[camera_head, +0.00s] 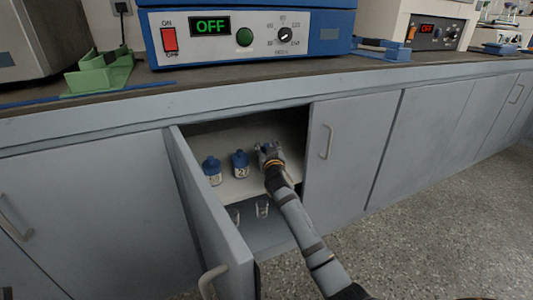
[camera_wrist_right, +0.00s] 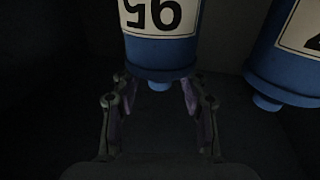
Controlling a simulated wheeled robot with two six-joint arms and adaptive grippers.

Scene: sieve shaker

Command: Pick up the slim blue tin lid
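My right gripper (camera_head: 268,150) is inside the open cabinet at the right end of a row of blue-lidded containers. In the right wrist view my right gripper (camera_wrist_right: 157,92) is open, its fingers spread on either side of a blue lid (camera_wrist_right: 160,55) with a small knob. The lid sits on a labelled container (camera_wrist_right: 157,14), seen upside down. I cannot tell whether the fingers touch it. Another blue lid (camera_wrist_right: 285,70) shows to the right. In the head view two containers (camera_head: 240,164) (camera_head: 212,170) stand left of the gripper. Which lid is the slim one is unclear. My left gripper is not in view.
The cabinet door (camera_head: 215,215) stands open on the left, close to the shelf (camera_head: 238,190). Clear glassware (camera_head: 262,208) stands on the lower level. A blue machine (camera_head: 250,32) reading OFF and a green holder (camera_head: 100,75) stand on the counter above.

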